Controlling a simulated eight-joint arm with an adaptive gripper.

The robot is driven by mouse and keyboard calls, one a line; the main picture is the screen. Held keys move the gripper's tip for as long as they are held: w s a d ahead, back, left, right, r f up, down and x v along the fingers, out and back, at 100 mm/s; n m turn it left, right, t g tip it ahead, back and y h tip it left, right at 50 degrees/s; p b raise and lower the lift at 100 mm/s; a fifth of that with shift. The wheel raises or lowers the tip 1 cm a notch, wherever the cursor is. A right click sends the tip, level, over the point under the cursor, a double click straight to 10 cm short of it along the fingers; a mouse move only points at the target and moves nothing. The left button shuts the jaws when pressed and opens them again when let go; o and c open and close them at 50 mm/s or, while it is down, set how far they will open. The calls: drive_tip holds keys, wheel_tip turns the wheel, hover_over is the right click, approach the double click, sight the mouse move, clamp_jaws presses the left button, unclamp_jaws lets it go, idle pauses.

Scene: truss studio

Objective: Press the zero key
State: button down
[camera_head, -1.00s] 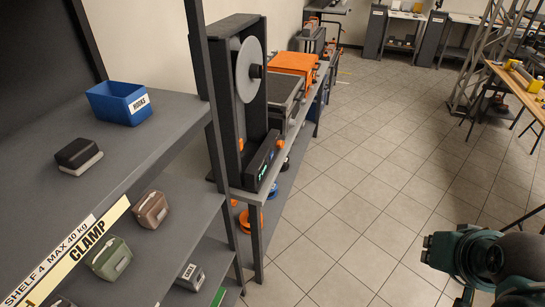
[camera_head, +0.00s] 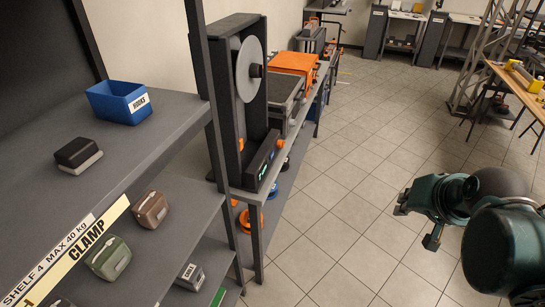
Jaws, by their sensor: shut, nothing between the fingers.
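A dark test stand (camera_head: 222,120) with a large grey dial disc (camera_head: 248,70) stands at the near end of the bench. A dark slanted control box (camera_head: 262,158) with a small lit green display is at its foot. Its keys are too small to make out, so I cannot tell the zero key. My green arm comes in from the right edge. My gripper (camera_head: 403,205), at its left end, is small and dark; its fingers look shut and empty. It is above the floor, well right of the control box and apart from it.
A grey shelf (camera_head: 150,150) at left holds a blue bin (camera_head: 118,102), a dark box (camera_head: 78,155) and several small cases. An orange case (camera_head: 293,63) sits farther along the bench. The tiled floor (camera_head: 345,190) between bench and arm is clear. A wooden table (camera_head: 515,85) stands at right.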

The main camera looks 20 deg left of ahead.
sight(272, 155)
drive_tip(key=w+a+f+m+y, duration=0.1)
drive_tip(key=w+a+f+y, duration=0.1)
drive_tip(key=w+a, duration=0.7)
drive_tip(key=w+a+f+m+y, duration=0.1)
drive_tip(key=w+a+f+y, duration=0.15)
drive_tip(key=w+a, duration=0.6)
drive_tip(key=w+a+f+m+y+b, duration=0.1)
drive_tip(key=w+a+f+m+y, duration=0.1)
drive_tip(key=w+a+f, duration=1.3)
drive_tip(key=shift+w+a+f+m+g+y, duration=0.15)
drive_tip(key=shift+w+f+m+g+y, duration=0.2)
drive_tip(key=shift+w+f+y, duration=0.35)
drive_tip(key=shift+f, duration=0.2)
drive_tip(key=shift+a, duration=0.1)
drive_tip(key=a, duration=0.8)
drive_tip(key=shift+a, duration=0.3)
drive_tip(key=shift+a, duration=0.6)
idle(2.1)
